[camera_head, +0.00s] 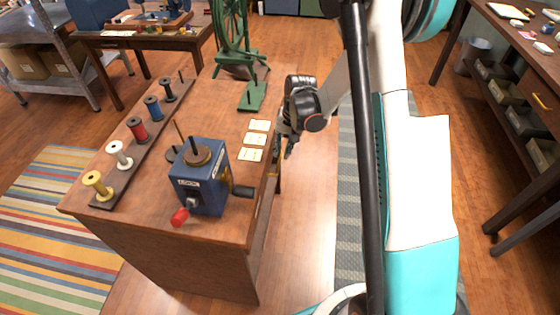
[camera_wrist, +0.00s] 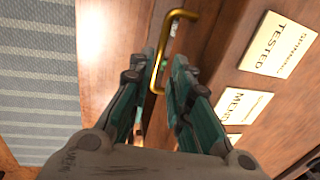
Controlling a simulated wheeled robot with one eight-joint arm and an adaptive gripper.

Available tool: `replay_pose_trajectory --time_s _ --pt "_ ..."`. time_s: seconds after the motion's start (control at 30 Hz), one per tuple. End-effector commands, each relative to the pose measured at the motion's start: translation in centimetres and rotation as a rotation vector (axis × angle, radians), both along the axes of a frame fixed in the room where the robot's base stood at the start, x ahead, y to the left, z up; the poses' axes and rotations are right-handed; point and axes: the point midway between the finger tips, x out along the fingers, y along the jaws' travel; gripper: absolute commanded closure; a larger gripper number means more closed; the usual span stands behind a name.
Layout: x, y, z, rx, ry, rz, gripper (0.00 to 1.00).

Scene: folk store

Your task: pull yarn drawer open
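The wooden cabinet (camera_head: 130,238) carries the yarn tools. Its drawer side faces right and is seen almost edge-on in the head view. A brass drawer handle (camera_wrist: 172,15) shows at the top middle of the wrist view. My gripper (camera_wrist: 160,66) has its two green fingers apart, one on each side of the handle's near part. I cannot tell whether either finger touches it. In the head view my gripper (camera_head: 287,145) points down beside the cabinet's right edge. The drawer's front is mostly hidden, and I cannot tell how far it is open.
Three cards (camera_head: 255,140), a blue winder (camera_head: 203,183) with a crank, a green spinning wheel (camera_head: 233,35) and a rack of spools (camera_head: 138,130) stand on the cabinet top. A grey rug (camera_head: 350,200) lies right of it. A workbench (camera_head: 510,40) stands farther right.

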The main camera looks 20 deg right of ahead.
Motion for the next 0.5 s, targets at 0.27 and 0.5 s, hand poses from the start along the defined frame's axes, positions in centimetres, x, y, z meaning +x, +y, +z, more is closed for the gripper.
replay_pose_trajectory --time_s 0.27,0.5 --pt "0.4 0.7 -4.2 0.000 0.000 0.001 0.82" --pt "0.5 0.9 -5.0 0.000 0.000 0.001 0.82"
